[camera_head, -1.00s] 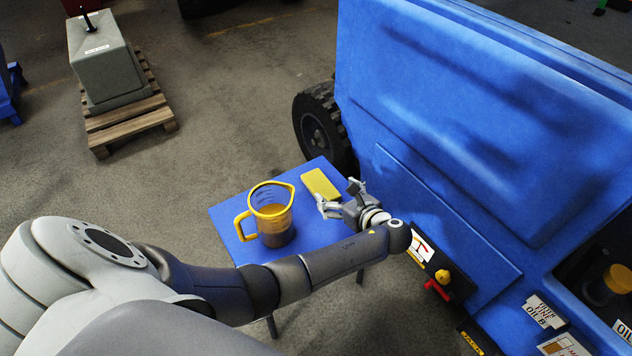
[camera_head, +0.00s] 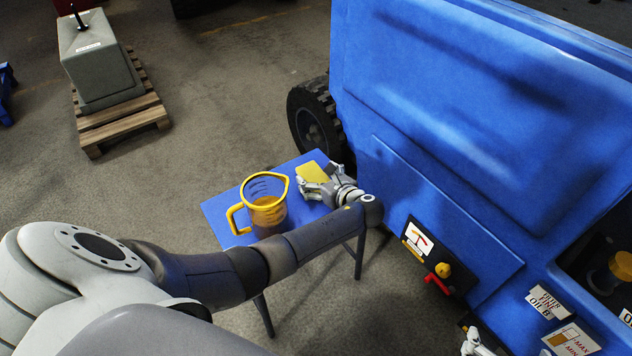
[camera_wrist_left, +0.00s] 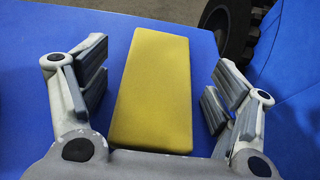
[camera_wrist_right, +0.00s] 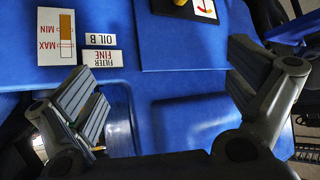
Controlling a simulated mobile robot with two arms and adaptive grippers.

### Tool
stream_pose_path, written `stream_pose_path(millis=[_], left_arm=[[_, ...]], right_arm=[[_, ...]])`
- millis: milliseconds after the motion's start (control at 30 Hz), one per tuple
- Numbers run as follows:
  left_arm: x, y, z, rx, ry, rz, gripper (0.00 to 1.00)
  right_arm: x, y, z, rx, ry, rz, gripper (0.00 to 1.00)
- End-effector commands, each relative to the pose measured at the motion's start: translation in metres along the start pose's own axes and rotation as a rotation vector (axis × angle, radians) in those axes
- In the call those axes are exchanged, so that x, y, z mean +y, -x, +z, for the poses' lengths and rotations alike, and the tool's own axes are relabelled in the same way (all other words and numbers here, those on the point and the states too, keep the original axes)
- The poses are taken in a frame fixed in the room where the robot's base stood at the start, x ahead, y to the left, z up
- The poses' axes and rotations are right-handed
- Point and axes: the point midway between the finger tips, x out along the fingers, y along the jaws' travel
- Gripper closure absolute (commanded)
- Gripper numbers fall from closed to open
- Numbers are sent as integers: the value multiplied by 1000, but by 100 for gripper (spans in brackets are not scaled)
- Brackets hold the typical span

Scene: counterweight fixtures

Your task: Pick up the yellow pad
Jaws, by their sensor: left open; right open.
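The yellow pad (camera_head: 312,171) lies flat on the small blue table (camera_head: 220,208). In the head view my left gripper partly covers it. In the left wrist view the yellow pad (camera_wrist_left: 153,90) lies lengthwise between the spread fingers, with a gap on each side. My left gripper (camera_wrist_left: 155,85) is open and empty; in the head view the left gripper (camera_head: 312,184) is at the pad's near side. My right gripper (camera_wrist_right: 160,95) is open and empty in front of the blue machine; only a bit of it shows at the head view's bottom edge.
A yellow-rimmed measuring jug (camera_head: 266,203) with brown liquid stands on the table, left of my left gripper. The big blue machine (camera_head: 450,130) with a black wheel (camera_head: 315,122) borders the table on the right. A grey weight (camera_head: 98,62) sits on a pallet (camera_head: 120,122) far left.

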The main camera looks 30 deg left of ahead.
Motion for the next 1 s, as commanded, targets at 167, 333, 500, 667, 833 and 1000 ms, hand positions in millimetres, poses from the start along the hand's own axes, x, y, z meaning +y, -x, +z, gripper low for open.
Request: stream_pose_path(millis=[167,333,500,667,833,1000], left_arm=[[1,-13,0,0,1,2,17],[1,-18,-1,2,0,2,17],[2,-18,-2,3,-2,3,17],[2,-18,-2,4,-3,4,25],[3,-18,-3,6,-3,5,42],[3,-18,-5,8,-3,3,55]], right_arm=[[-3,-4,-24,121,1,-7,0],[-5,-4,-34,169,2,-10,0],[-5,-4,-35,174,2,-10,0],[-5,-4,-35,172,2,-10,0],[-5,-4,-35,172,2,-10,0],[-5,-4,-34,171,2,-10,0]])
